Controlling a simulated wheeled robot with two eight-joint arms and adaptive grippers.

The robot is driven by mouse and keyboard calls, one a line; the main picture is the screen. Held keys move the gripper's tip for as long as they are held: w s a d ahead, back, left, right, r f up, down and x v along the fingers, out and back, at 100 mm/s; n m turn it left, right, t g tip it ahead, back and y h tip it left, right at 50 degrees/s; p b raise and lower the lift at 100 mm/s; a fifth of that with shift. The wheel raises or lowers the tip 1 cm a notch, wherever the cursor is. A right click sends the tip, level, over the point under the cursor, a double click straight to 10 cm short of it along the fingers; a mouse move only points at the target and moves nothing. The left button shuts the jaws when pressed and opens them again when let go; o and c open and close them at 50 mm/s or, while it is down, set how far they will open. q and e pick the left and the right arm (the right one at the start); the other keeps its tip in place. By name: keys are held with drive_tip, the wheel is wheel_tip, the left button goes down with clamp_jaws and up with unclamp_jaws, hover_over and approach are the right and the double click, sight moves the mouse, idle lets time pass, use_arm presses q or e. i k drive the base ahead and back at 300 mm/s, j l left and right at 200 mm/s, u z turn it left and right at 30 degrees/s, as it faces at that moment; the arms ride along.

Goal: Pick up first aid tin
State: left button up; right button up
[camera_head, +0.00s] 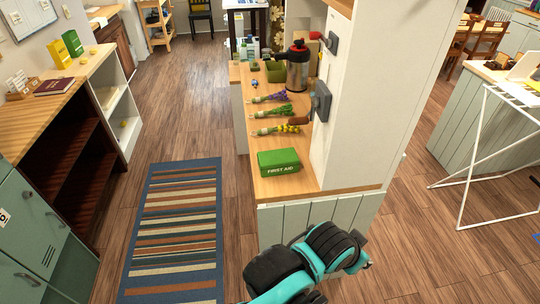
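The first aid tin (279,162) is a green box with white "FIRST AID" lettering on its front side. It lies on the near end of a narrow wooden counter (303,183), with nothing on top of it. A teal and black part of my own arm is at the bottom centre, in front of the counter's near end and apart from the tin. I see no gripper fingers in the view.
A white wall panel (355,100) rises along the counter's right side. A striped rug (172,232) lies on open floor at left.

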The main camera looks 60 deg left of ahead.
sight(271, 163)
drive_tip(key=u, duration=1.8)
drive_tip(key=i+j+z, duration=0.2)
drive_tip(key=i, duration=0.25)
drive_tip(key=i+j+z, duration=0.25)
drive_tip(key=i, duration=0.2)
drive_tip(key=i+l, duration=0.05)
drive_tip(key=l, duration=0.05)
